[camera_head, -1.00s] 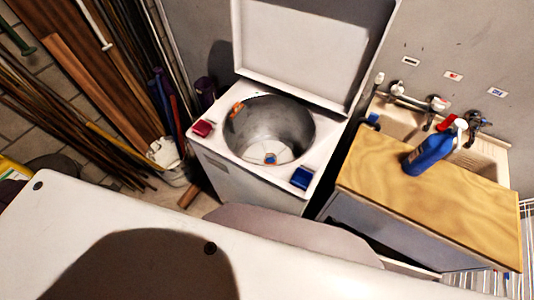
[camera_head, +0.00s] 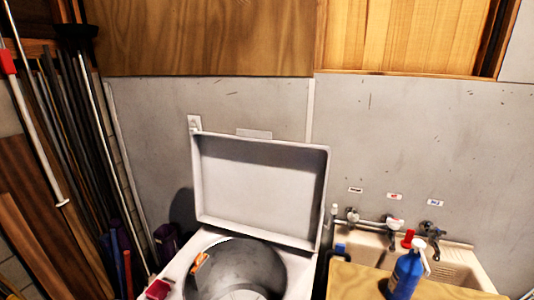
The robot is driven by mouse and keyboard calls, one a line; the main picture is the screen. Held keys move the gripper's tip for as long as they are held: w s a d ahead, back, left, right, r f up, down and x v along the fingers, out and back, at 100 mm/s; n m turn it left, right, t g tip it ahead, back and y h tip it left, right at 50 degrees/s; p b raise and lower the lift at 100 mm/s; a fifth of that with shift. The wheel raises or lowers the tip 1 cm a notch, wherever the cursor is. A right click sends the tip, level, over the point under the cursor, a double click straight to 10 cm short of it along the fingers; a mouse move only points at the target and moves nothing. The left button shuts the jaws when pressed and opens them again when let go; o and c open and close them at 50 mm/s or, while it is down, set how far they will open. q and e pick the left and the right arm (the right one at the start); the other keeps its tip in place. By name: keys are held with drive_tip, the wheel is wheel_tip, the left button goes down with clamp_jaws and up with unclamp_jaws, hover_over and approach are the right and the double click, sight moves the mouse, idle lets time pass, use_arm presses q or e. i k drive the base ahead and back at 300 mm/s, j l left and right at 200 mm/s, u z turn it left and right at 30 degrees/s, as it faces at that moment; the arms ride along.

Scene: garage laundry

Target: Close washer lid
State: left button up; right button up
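The white washer (camera_head: 298,280) stands against the grey wall at the lower middle of the head view. Its lid (camera_head: 260,182) is open, standing up at the back and leaning toward the wall. The round metal drum (camera_head: 240,268) shows below the lid, with an orange item (camera_head: 200,262) at its left rim. A red item (camera_head: 158,289) sits on the washer's left top edge. The washer's front is cut off by the bottom of the picture. Neither of my grippers is in view.
Long poles and planks (camera_head: 75,130) lean at the left. A wooden cabinet (camera_head: 205,38) hangs above.

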sight(249, 182)
drive_tip(key=k+j+z, duration=0.15)
drive_tip(key=j+z, duration=0.15)
drive_tip(key=z, duration=0.2)
drive_tip(key=k+j+z, duration=0.2)
drive_tip(key=z, duration=0.3)
drive_tip(key=k+j+z, duration=0.2)
drive_tip(key=z, duration=0.25)
